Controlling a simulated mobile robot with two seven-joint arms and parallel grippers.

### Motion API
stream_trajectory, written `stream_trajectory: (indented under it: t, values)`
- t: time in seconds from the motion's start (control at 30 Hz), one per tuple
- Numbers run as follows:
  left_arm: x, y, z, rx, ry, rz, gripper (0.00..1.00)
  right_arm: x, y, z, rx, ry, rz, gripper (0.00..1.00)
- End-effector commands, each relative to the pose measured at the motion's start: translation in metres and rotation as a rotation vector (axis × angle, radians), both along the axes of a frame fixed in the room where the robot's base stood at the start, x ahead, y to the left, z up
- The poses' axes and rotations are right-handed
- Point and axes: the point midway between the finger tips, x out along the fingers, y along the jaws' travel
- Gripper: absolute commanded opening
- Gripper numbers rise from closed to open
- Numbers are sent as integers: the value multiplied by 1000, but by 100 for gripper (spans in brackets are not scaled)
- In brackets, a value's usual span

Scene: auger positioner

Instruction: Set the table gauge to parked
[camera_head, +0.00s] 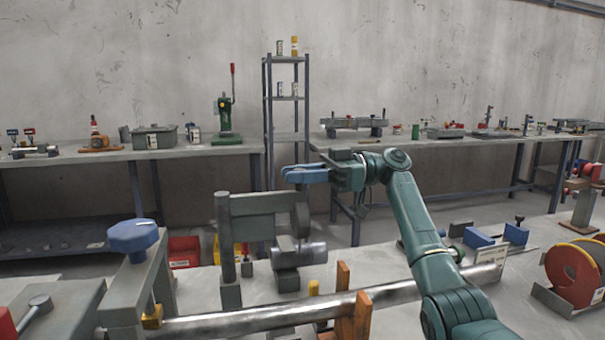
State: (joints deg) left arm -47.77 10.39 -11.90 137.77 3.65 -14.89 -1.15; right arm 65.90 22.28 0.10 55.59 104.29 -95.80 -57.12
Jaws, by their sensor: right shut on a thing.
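My right gripper (303,174) has blue fingers pointing left, on a green arm that comes in from the lower right. The fingers are close together on something that I cannot make out. They are in front of the back benches in the picture, just above a grey fixture (262,207) with a post, a thick horizontal arm and a rounded end plate. No part is clearly marked as the table gauge, so I cannot tell whether this fixture is it. A metal cylinder (300,255) sits below its arm. My left gripper is not in view.
A long metal rod (245,318) rests on orange supports (343,278) along the near bench. A blue knob (133,235) tops a grey clamp at left. A reel (580,275) and blue blocks (477,238) stand at right. Red (184,251) and yellow bins sit behind.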

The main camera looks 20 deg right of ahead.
Motion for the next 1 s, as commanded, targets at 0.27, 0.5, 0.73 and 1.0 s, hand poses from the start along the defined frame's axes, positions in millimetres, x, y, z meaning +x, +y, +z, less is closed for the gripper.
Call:
stream_trajectory:
  t: [0.27, 0.5, 0.73, 1.0]
  values:
    - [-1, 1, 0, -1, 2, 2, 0, 3, 1, -1, -2, 1, -5, 0]
    - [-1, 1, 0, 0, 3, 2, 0, 3, 0, -1, -2, 1, -6, 0]
    - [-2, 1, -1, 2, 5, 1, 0, 2, 0, -1, -1, 1, -4, 41]
    - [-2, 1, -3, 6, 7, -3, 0, 2, -1, 0, -1, 0, -2, 43]
